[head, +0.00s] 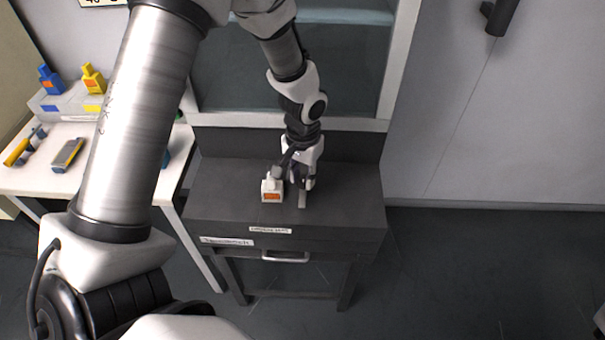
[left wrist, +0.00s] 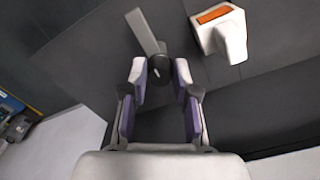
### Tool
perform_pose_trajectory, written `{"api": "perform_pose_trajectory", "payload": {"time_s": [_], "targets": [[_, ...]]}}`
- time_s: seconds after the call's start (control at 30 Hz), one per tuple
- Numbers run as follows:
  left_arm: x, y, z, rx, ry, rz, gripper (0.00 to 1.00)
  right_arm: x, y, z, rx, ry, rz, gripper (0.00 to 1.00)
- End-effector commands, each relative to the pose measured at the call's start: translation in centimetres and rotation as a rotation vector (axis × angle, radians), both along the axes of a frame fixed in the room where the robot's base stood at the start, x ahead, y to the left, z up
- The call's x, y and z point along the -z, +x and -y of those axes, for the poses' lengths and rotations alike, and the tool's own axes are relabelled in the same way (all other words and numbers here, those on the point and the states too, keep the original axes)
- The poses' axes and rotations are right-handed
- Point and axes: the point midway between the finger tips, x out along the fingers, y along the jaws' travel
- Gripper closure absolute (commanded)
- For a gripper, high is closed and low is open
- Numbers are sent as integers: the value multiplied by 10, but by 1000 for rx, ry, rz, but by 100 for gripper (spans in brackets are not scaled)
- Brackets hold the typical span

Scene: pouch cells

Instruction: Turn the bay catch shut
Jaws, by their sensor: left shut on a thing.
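The bay catch (left wrist: 145,33) shows in the left wrist view as a flat grey lever on a round black hub. In the head view its grey lever (head: 302,201) points toward the front edge of the dark cabinet top. My left gripper (left wrist: 161,72) reaches down with its two fingertips on either side of the black hub, shut on the catch. In the head view my left gripper (head: 300,180) hides most of the hub. My right gripper is in neither view.
The cabinet front has a drawer handle (head: 285,257). A white table (head: 30,180) with blue and yellow bottles stands at left.

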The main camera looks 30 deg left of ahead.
Motion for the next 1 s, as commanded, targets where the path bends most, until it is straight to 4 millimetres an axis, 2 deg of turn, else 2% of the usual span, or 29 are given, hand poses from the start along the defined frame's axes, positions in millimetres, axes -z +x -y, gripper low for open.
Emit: {"api": "perform_pose_trajectory", "payload": {"time_s": [0.37,1.0], "targets": [[-4,2,0,194,0,5,100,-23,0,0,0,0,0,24],[-4,2,0,792,2,6,100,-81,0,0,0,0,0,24]]}}
